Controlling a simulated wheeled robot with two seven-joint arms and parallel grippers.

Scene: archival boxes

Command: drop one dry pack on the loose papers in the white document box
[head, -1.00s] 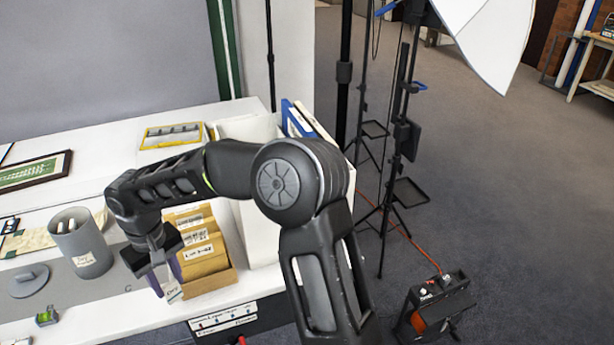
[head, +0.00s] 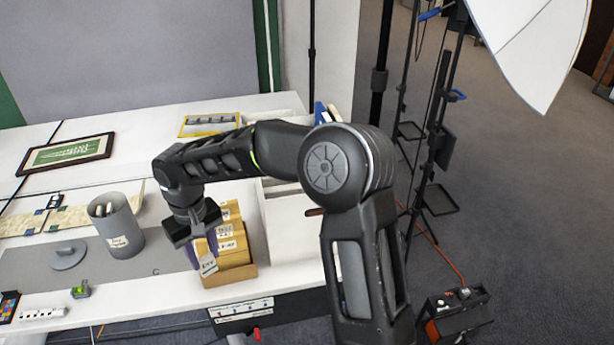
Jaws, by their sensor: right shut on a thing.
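My right gripper (head: 192,242) is shut on a small pack with a white label (head: 208,264), held in front of the tan box of envelopes. The label seems to read "DRY"; the fingers cover much of the pack. The white document box (head: 292,238) stands to the right of the envelopes. My right arm crosses in front of it, and I cannot make out loose papers inside. A grey canister (head: 122,232) with a label and pale rolled things in its top stands to the left of the gripper. My left gripper is not in view.
The tan box of labelled envelopes (head: 232,272) is close beside the gripper. A round grey lid (head: 68,254), a small green level (head: 80,290) and a framed green piece (head: 66,153) lie to the left. Light stands (head: 437,150) stand on the floor at right.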

